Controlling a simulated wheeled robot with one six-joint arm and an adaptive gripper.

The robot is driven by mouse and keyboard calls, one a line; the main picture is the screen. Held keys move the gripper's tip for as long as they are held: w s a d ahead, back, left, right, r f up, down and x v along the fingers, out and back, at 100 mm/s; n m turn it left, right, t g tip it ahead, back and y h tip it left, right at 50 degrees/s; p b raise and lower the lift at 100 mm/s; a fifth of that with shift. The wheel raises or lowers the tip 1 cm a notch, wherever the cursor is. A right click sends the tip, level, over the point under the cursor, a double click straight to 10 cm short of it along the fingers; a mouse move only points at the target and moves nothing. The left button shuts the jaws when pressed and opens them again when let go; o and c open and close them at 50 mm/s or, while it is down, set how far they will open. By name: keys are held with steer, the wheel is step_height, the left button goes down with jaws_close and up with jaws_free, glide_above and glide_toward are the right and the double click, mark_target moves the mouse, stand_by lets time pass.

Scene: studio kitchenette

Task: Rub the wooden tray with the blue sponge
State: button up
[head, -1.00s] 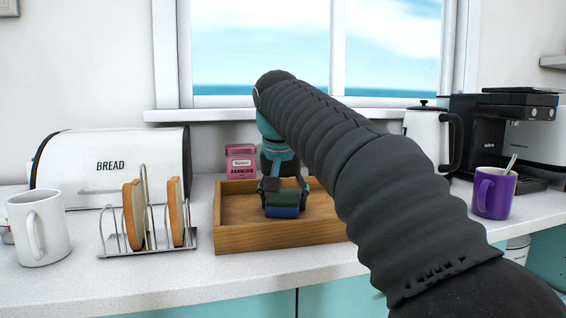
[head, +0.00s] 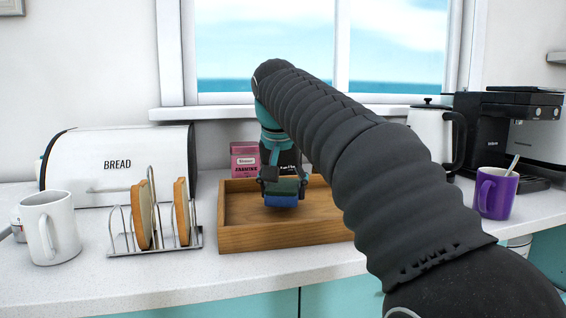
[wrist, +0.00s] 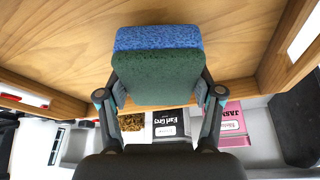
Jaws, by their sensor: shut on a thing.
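The wooden tray (head: 300,236) lies on the white counter in the head view. Its bare floor also shows in the wrist view (wrist: 60,30). The blue sponge (head: 282,201) has a dark green layer, and my gripper (head: 283,184) is shut on it. In the wrist view my gripper's fingers (wrist: 161,95) clasp the sponge's sides (wrist: 158,40), with the blue layer toward the tray floor. The sponge is over the tray's inside, toward its back. I cannot tell whether it touches the floor.
A pink box (head: 244,160) stands behind the tray, with a dark tea box (wrist: 172,125) beside it. A toast rack (head: 150,240) with toast and a white mug (head: 48,228) are at left. A purple mug (head: 495,193) and kettle (head: 432,135) are at right.

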steer(key=shift+r, duration=2.85)
